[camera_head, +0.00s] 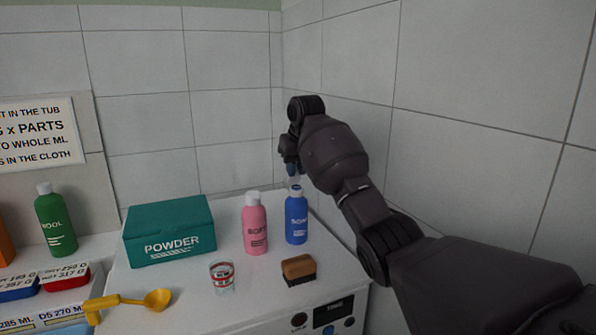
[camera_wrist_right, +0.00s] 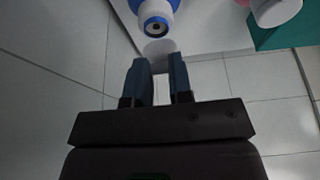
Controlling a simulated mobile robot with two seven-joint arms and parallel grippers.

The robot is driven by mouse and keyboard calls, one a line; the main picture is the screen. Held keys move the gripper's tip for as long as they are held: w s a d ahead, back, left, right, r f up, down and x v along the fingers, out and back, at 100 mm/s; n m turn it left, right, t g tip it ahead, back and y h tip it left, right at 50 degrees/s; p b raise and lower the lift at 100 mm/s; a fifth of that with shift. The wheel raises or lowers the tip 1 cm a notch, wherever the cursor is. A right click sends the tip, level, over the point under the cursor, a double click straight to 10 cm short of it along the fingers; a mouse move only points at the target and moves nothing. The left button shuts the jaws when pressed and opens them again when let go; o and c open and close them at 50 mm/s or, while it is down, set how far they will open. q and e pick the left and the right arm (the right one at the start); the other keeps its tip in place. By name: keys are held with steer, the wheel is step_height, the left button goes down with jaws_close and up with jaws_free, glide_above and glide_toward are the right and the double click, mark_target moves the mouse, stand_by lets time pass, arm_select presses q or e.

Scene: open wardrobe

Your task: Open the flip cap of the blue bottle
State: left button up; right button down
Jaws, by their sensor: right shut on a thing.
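The blue bottle (camera_head: 296,222) stands upright on the white counter, right of the pink bottle. My right gripper (camera_head: 293,170) is just above its top. In the right wrist view the blue bottle's blue-ringed top (camera_wrist_right: 157,22) faces the camera, with a dark round opening in it. A pale flip cap (camera_wrist_right: 160,48) stands away from the opening on the gripper's side. The right gripper's dark blue fingers (camera_wrist_right: 158,66) are shut on this cap's edge. The hinge cannot be made out. My left gripper is not in view.
The pink bottle (camera_head: 255,228) stands close on the left. A green POWDER box (camera_head: 168,232), a glass cup (camera_head: 222,277), a brown-topped brush (camera_head: 298,268) and a yellow scoop (camera_head: 157,299) are on the counter. Tiled walls meet behind; the right wall is near my arm.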

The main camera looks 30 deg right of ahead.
steer(key=shift+w+r+g, duration=0.1)
steer(key=shift+w+g, duration=0.5)
steer(key=shift+g, duration=0.5)
steer(key=shift+w+g, duration=0.2)
steer(key=shift+g, duration=0.2)
steer(key=c, duration=1)
jaws_free()
step_height(320, 180, up, 11)
steer(key=shift+s+b, duration=0.3)
steer(key=shift+s, duration=0.15)
steer(key=shift+f, duration=0.25)
